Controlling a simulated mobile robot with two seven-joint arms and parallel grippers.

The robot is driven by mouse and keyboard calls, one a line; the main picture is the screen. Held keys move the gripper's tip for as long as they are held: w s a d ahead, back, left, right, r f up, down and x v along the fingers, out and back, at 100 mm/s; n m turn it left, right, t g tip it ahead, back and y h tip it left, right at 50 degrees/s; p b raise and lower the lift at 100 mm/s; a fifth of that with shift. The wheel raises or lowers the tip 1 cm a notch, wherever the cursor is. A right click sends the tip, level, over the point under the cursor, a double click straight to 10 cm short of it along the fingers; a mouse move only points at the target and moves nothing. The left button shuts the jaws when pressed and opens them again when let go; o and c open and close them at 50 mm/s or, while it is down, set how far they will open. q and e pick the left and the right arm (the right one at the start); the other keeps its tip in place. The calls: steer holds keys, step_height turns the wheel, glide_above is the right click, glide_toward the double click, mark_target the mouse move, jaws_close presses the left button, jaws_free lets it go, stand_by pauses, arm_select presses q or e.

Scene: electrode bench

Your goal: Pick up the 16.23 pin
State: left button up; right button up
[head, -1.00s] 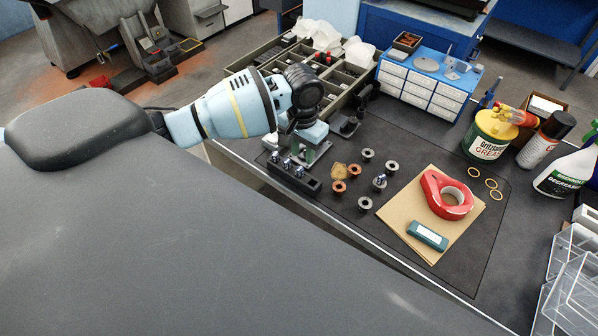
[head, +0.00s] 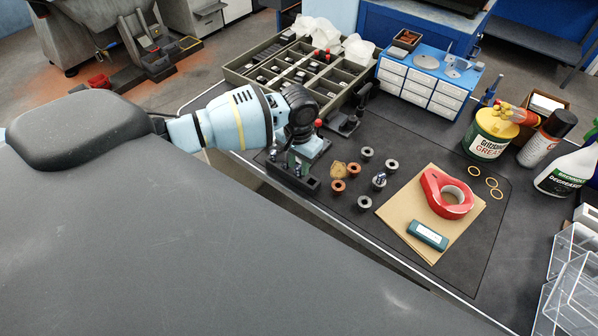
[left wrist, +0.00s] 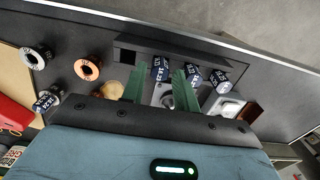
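A black block (head: 310,186) near the bench's front edge holds several upright pins with dark blue, white-lettered labels. In the left wrist view the block (left wrist: 124,56) carries a row of three: a left pin (left wrist: 160,69), a middle pin (left wrist: 192,75) and a right pin (left wrist: 219,80). The labels are too small to read surely, so I cannot tell which is the 16.23 pin. My left gripper (head: 294,166) is down over the block. Its green fingers (left wrist: 160,78) are apart, with the left pin showing between them; contact is not visible. My right gripper is out of view.
Several steel and copper rings lie right of the block, such as a copper ring (head: 338,186); one steel ring holds another labelled pin (head: 379,180). A divided tray (head: 240,68) stands behind. Red tape (head: 434,190) and a green box (head: 428,236) lie on brown card (head: 408,213).

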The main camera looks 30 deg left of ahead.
arm_select(q)
steer(key=shift+f, duration=0.7)
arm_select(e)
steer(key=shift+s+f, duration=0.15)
arm_select(q)
steer(key=shift+c, duration=0.4)
jaws_close()
steer(key=shift+r, duration=0.1)
